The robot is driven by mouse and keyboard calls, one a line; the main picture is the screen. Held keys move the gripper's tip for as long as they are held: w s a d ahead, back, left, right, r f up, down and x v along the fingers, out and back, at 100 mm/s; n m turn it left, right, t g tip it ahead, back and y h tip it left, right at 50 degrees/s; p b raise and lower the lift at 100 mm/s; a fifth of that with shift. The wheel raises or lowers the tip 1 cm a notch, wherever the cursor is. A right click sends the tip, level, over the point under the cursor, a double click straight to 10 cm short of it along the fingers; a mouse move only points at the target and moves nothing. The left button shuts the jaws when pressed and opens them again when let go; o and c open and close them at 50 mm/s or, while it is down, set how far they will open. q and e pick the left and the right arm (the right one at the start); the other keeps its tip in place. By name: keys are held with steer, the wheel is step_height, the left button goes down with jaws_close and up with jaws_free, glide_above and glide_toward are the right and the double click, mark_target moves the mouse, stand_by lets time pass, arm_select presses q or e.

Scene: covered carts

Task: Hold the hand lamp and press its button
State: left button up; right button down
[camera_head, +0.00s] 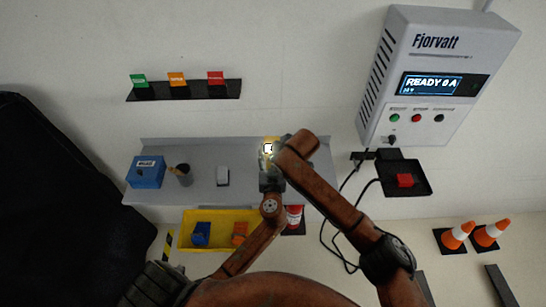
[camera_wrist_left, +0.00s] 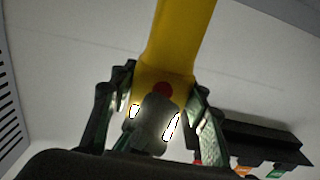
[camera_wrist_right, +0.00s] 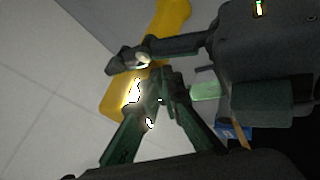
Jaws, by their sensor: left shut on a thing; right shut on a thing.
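The yellow hand lamp (camera_head: 267,150) is held up in front of the grey shelf, with a bright glowing patch on it. My left gripper (camera_head: 271,180) is shut on it from below. In the left wrist view the lamp (camera_wrist_left: 178,40) stands between my left fingers (camera_wrist_left: 158,112), with a red button (camera_wrist_left: 163,88) on its face and a grey part below that. In the right wrist view my right gripper (camera_wrist_right: 160,95) is closed at the lamp's glowing part (camera_wrist_right: 122,98), next to my left gripper. My own arm hides part of this contact in the head view.
The grey shelf (camera_head: 205,188) carries a blue box (camera_head: 146,172), a dark cup (camera_head: 184,175) and a small pale block (camera_head: 223,176). Below is a yellow bin (camera_head: 215,214). A Fjorvatt unit (camera_head: 435,75) with cables and a small black tray (camera_head: 418,188) is at right.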

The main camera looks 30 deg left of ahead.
steer(key=v, duration=0.7)
steer(key=shift+d+r, duration=0.2)
steer(key=shift+r, duration=0.1)
arm_select(q)
steer(key=shift+a, duration=0.1)
arm_select(e)
steer(key=shift+s, duration=0.1)
arm_select(q)
steer(key=o, duration=1.6)
